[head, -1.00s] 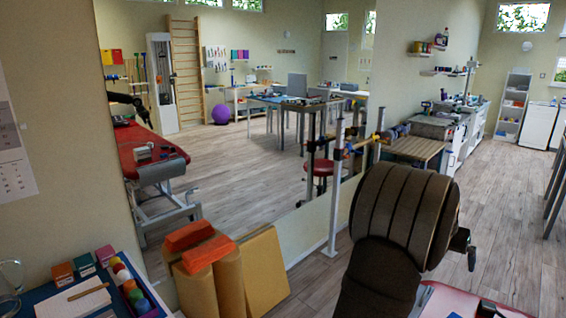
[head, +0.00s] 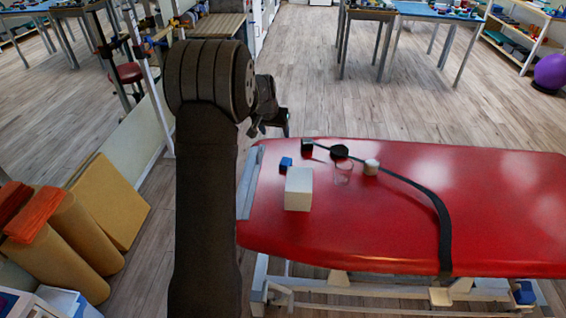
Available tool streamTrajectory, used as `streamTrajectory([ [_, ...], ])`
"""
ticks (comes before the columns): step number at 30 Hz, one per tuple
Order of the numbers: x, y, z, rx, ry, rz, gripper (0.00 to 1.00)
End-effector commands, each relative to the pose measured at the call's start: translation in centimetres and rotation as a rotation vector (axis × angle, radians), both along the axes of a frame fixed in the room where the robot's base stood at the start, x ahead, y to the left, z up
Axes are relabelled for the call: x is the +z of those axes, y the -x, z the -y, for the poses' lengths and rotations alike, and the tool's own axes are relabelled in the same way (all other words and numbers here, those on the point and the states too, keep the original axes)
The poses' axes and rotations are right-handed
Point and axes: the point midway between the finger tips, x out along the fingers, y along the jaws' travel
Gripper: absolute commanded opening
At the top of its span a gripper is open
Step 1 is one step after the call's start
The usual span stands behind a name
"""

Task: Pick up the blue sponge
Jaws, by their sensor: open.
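A small blue block, which looks like the blue sponge (head: 286,163), lies on the red treatment table (head: 400,220) near its left end. It sits just behind a white box (head: 298,188) and clear of it. My gripper (head: 270,127) is beyond the table's back left corner, above and left of the blue sponge and apart from it. It is dark, partly behind my own arm, and holds nothing that I can see.
Behind the sponge are a small dark block (head: 307,146) and a black round thing (head: 340,151). A clear glass (head: 343,173) and a pale cylinder (head: 371,167) stand to the right. A black strap (head: 440,215) crosses the table, whose right side is bare.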

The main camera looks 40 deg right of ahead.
Motion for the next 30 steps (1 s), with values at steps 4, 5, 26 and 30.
streamTrajectory([
  [4,-3.2,0.4,1.7,-0.048,-0.017,0.042,0.64],
  [5,-3.6,0.4,1.9,-0.052,-0.018,0.045,0.64],
  [26,-14.2,-1.9,5.7,-0.053,-0.018,0.049,0.64],
  [30,-14.9,-2.0,5.9,-0.053,-0.019,0.050,0.64],
])
